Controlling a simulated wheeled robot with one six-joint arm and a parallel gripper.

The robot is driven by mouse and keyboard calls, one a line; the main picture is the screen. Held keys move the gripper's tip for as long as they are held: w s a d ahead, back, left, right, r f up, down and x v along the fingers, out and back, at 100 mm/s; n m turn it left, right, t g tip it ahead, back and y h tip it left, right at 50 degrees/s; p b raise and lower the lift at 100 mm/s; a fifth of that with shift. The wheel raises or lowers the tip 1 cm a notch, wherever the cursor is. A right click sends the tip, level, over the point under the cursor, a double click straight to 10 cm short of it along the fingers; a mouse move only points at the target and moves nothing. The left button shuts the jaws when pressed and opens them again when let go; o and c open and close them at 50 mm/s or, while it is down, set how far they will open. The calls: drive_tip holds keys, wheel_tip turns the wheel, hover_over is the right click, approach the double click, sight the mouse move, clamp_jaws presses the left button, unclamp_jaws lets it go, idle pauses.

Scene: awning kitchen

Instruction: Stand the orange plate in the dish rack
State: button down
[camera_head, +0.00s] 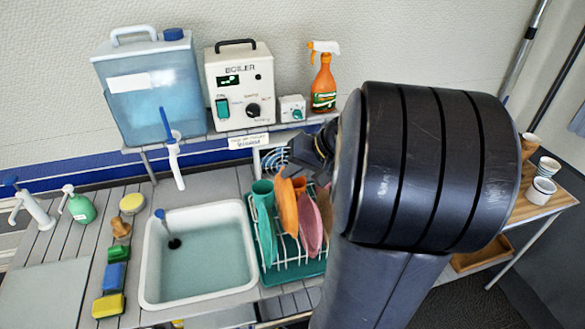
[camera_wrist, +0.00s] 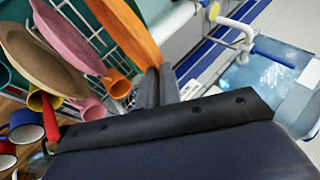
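The orange plate (camera_head: 287,210) stands near upright in the dish rack (camera_head: 297,270), between a teal item (camera_head: 264,220) and a pink plate (camera_head: 310,228). In the wrist view the orange plate (camera_wrist: 137,32) runs down to my fingertips. My gripper (camera_head: 290,170) is at the plate's upper edge. In the wrist view my gripper (camera_wrist: 160,75) has its fingers close together, with the plate's edge between their tips. The plate's lower edge is within the rack; whether it rests on the rack floor is hard to tell.
A brown plate (camera_wrist: 42,62) and hanging cups (camera_wrist: 92,108) show beyond the pink plate. The sink (camera_head: 205,262) lies left of the rack. The boiler (camera_head: 240,88), water tank (camera_head: 150,90) and spray bottle (camera_head: 324,80) stand on the shelf behind. My arm hides the counter at right.

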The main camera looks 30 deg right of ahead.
wheel_tip(320, 180, down, 10)
drive_tip(key=b, duration=0.8)
idle(0.3)
drive_tip(key=c, duration=1.5)
unclamp_jaws()
drive_tip(key=shift+c, duration=0.2)
drive_tip(key=v, duration=1)
drive_tip(key=shift+s+d+r+b, duration=0.15)
drive_tip(key=shift+s+r+b, duration=0.1)
drive_tip(key=shift+b, duration=0.1)
